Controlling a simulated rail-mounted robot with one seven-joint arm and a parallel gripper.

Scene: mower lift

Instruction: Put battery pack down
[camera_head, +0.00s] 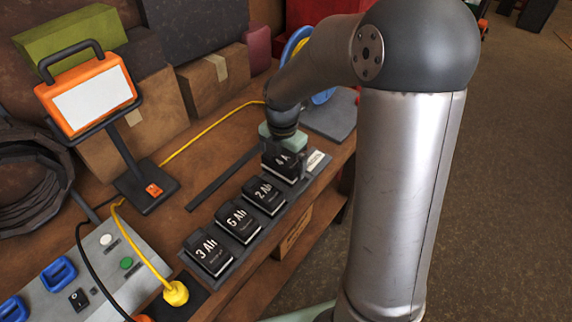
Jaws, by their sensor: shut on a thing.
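Several black battery packs stand in a row on a dark rack (226,268) along the bench's front edge. The nearest is labelled 3 Ah (207,254), then 6 Ah (238,221) and 2 Ah (264,196). At the far end, a battery pack labelled 4 A (282,165), with its label partly covered, is under my gripper (283,154). My gripper points down and is shut on this pack. The fingers are small and partly hidden. I cannot tell whether the pack touches the rack.
An orange-framed screen (92,95) on a black stand is at the left. A grey panel (98,275) with switches and a yellow plug (175,293) is at the near left. Cardboard boxes (213,82) line the back. A yellow cable (205,130) crosses the bench.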

